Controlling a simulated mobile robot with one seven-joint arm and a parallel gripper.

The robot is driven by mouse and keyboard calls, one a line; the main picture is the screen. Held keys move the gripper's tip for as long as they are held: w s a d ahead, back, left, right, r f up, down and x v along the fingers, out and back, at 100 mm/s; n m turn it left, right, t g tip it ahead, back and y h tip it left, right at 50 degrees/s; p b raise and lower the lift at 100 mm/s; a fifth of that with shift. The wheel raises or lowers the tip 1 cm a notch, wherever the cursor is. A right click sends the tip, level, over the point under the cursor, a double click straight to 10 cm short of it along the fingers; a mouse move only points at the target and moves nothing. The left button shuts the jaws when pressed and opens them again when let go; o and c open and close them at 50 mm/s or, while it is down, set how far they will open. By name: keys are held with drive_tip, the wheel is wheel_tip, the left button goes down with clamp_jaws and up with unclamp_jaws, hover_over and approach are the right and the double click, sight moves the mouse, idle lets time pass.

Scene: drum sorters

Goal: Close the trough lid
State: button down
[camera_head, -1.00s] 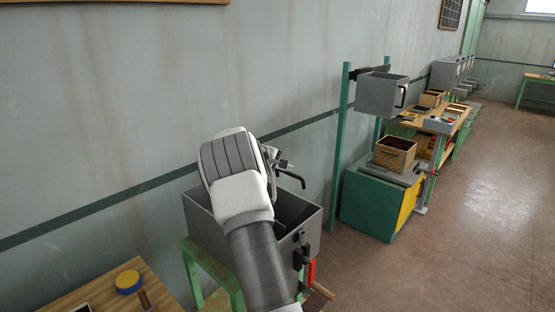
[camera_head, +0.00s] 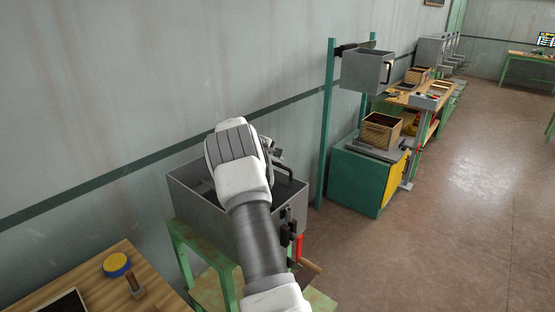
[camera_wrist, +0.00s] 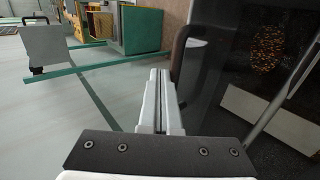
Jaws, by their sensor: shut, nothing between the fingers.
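The trough (camera_head: 210,200) is a grey metal box on a green stand in the head view. Its top looks open and its inside dark. My gripper hangs over it, mostly hidden behind my white wrist in the head view. A dark curved handle shows just right of my wrist (camera_head: 283,168); I cannot tell the lid's outline there. In the wrist view my gripper (camera_wrist: 160,74) has its fingers together and empty. A dark handle (camera_wrist: 179,58) stands right beside the fingertips, before a dark surface; I cannot tell whether they touch.
A wooden table (camera_head: 92,283) with a yellow-and-blue round item (camera_head: 117,264) is at lower left. A green cabinet (camera_head: 354,184) bears a wooden box (camera_head: 381,131), with a grey hopper (camera_head: 368,71) above. The wall is close behind the trough. The floor (camera_head: 450,200) at right is clear.

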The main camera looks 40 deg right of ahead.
wheel_tip(320, 180, up, 14)
drive_tip(key=a, duration=0.2)
drive_tip(key=shift+s+a, duration=0.2)
drive_tip(key=shift+a, duration=0.15)
drive_tip(key=shift+a, duration=0.1)
drive_tip(key=s+a+r+m+t+y, duration=0.1)
drive_tip(key=s+a+r+y, duration=0.2)
drive_tip(key=a, duration=0.5)
drive_tip(key=s+a+r+t, duration=0.1)
drive_tip(key=s+a+r, duration=0.3)
drive_tip(key=a, duration=0.5)
drive_tip(key=s+a+r+m+t+y, duration=0.1)
drive_tip(key=s+a+r+y, duration=0.1)
drive_tip(key=s+a, duration=0.45)
drive_tip(key=s+a+f+y, duration=0.2)
drive_tip(key=s+a+f, duration=0.1)
drive_tip(key=s+a, duration=0.7)
drive_tip(key=s+a+f+t+y, duration=0.1)
drive_tip(key=s+a+f, duration=0.3)
drive_tip(key=s+a, duration=0.7)
drive_tip(key=shift+a+y, duration=0.25)
drive_tip(key=shift+y, duration=0.55)
drive_tip(key=shift+d, duration=0.25)
